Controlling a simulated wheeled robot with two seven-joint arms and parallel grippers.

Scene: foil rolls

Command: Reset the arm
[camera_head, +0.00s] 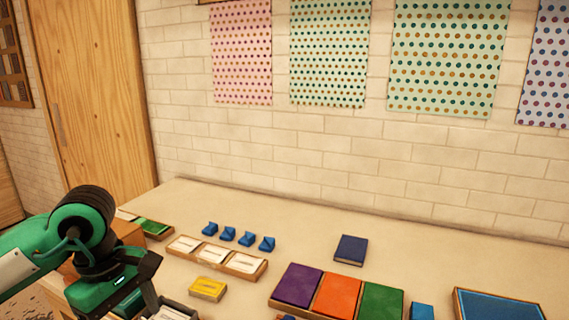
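My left arm, green and black, comes in from the left edge. Its gripper (130,298) points down over the left front part of the table, close to the bottom of the head view. A dark finger shows on its right side. The fingertips are partly hidden or cut off, so I cannot tell whether it is open or what lies between the fingers. My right arm and gripper are not in view.
The pale table (400,258) holds a tray of white items (213,255), several small blue pieces (228,234), a yellow box (207,289), a dark blue book (351,249), a tray with purple, orange and green panels (337,294), and a blue framed panel (497,305). The back right is clear.

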